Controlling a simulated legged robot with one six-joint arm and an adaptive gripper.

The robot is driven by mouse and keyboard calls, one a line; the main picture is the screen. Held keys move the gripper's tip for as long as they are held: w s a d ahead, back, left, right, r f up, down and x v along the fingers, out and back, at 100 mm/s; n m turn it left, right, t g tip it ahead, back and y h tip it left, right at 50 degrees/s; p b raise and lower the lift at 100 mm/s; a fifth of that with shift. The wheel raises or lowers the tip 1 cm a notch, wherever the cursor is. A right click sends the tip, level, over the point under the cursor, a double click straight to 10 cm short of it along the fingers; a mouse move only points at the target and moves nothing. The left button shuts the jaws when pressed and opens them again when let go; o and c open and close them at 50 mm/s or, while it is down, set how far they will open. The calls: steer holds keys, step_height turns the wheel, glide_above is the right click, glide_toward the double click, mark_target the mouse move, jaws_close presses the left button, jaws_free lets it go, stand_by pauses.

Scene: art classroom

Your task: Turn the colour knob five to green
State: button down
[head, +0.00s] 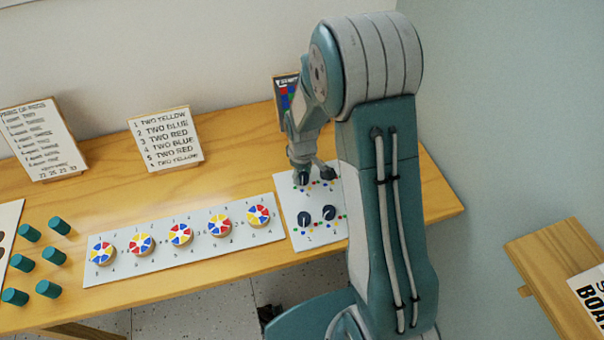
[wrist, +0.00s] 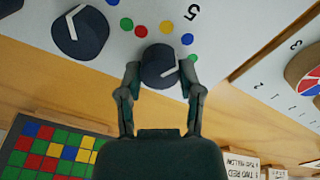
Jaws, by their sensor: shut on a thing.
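Colour knob five (wrist: 158,62) is a dark round knob with a white pointer line, on a white panel (wrist: 225,25) beside the printed 5. Red, yellow, blue and green dots curve around it. Its pointer slants to the right, roughly toward the green dot (wrist: 192,59). My gripper (wrist: 161,74) is shut on this knob, one finger on each side.
Another dark knob (wrist: 80,33) is close beside. Two near knobs (head: 304,218) (head: 329,213) sit on the panel. A strip with several coloured discs (head: 180,235) lies left. A colour-grid card (wrist: 50,150) stands behind. A wall is to the right.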

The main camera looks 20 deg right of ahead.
mark_target(302, 175)
steer(key=m, duration=0.3)
steer(key=shift+m, duration=0.4)
steer(key=shift+s+f+m, duration=0.1)
steer(key=shift+m, duration=1.5)
steer(key=shift+c, duration=1.3)
jaws_free()
steer(key=shift+r, duration=0.5)
step_height(302, 175, up, 11)
